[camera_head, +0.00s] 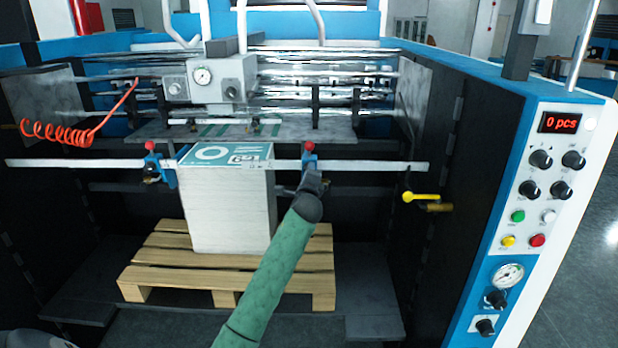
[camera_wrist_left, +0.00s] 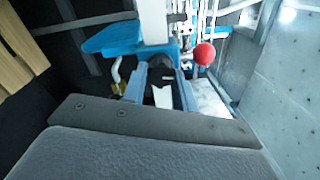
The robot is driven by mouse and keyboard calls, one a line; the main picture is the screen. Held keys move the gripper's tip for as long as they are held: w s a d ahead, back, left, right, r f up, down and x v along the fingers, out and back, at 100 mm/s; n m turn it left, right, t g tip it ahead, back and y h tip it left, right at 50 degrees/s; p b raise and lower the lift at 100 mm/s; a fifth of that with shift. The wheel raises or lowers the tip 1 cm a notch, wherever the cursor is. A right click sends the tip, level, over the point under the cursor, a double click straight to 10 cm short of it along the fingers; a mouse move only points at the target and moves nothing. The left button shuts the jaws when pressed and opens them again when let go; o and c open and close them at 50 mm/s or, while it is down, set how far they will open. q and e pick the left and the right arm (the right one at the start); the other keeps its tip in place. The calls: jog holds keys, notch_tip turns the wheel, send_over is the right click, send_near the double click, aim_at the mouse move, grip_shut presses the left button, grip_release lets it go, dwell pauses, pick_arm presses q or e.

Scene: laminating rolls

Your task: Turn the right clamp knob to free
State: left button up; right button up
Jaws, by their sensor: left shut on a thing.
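The right clamp (camera_head: 309,160) is a blue block with a red ball on top, on the metal bar right of the paper stack. My left gripper (camera_head: 311,180) reaches up to its front and hides its lower part. In the left wrist view, my left gripper (camera_wrist_left: 163,92) has its fingers shut around a dark round knob (camera_wrist_left: 165,68) under the blue clamp body. The red ball (camera_wrist_left: 204,53) stands just right of the fingers, apart from them. The knob's exact turn angle cannot be told. My right gripper is not in view.
The white stack (camera_head: 228,205) stands on a wooden pallet (camera_head: 165,257) left of my arm. The metal bar (camera_head: 375,166) crosses the bay, with the left clamp (camera_head: 151,163) on it. A yellow-handled valve (camera_head: 421,197) and the control panel (camera_head: 535,190) are on the right.

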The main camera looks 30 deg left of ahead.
pick_arm(q)
jog(key=shift+f+n+b, duration=0.1)
jog(key=shift+n+b, duration=0.25)
jog(key=shift+n, duration=0.75)
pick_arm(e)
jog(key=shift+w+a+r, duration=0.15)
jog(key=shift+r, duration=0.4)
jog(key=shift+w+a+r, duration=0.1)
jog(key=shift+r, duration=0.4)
pick_arm(q)
jog(key=o, duration=1)
jog(key=shift+c, duration=0.2)
jog(key=b+v, duration=0.2)
jog(key=v, duration=0.5)
jog(key=shift+s+d+b, duration=0.25)
jog(key=shift+s+b, duration=0.05)
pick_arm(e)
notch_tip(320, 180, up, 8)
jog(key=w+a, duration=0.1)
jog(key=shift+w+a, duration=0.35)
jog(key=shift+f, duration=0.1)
